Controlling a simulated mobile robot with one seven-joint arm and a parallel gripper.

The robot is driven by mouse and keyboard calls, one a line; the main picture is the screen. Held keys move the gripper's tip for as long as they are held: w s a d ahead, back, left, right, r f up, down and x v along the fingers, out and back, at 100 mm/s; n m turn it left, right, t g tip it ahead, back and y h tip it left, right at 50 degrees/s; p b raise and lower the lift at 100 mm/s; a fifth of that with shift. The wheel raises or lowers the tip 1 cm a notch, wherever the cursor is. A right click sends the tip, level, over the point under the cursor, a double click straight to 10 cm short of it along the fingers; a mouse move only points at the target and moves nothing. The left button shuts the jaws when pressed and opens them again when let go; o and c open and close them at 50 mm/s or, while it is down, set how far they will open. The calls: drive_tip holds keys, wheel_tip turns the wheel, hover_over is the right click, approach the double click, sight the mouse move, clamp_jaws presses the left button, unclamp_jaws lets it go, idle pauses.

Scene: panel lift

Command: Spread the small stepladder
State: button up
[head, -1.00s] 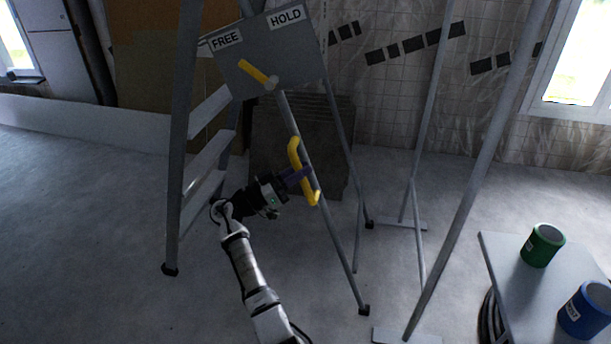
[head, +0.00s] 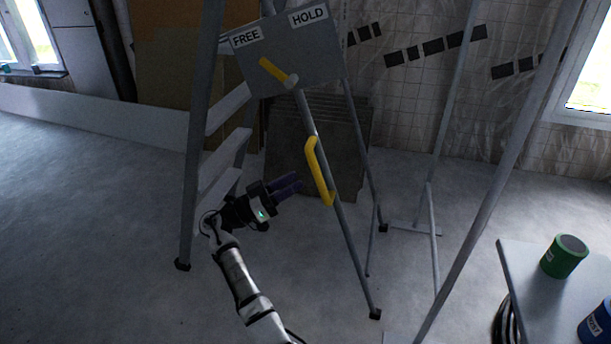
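The grey stepladder stands in the middle of the head view, with its stepped front leg (head: 198,150) on the left and its thin rear leg (head: 345,225) on the right. The legs are apart at the floor. A plate (head: 315,55) near the top reads FREE and HOLD. Its yellow lever (head: 274,69) points up-left, toward FREE. A yellow handle (head: 319,172) is fixed to the rear leg. My gripper (head: 298,183), with purple fingers, is left of the handle, apart from it and empty. Its fingers look slightly apart.
A table (head: 545,300) at lower right carries a green can (head: 564,256) and a blue can (head: 597,325). A grey pole frame (head: 490,160) stands right of the ladder. Dark panels (head: 290,140) lean behind it. The floor at left is clear.

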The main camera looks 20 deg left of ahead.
drive_tip(key=v, duration=0.8)
drive_tip(key=shift+b, duration=0.3)
drive_tip(key=shift+w, duration=0.1)
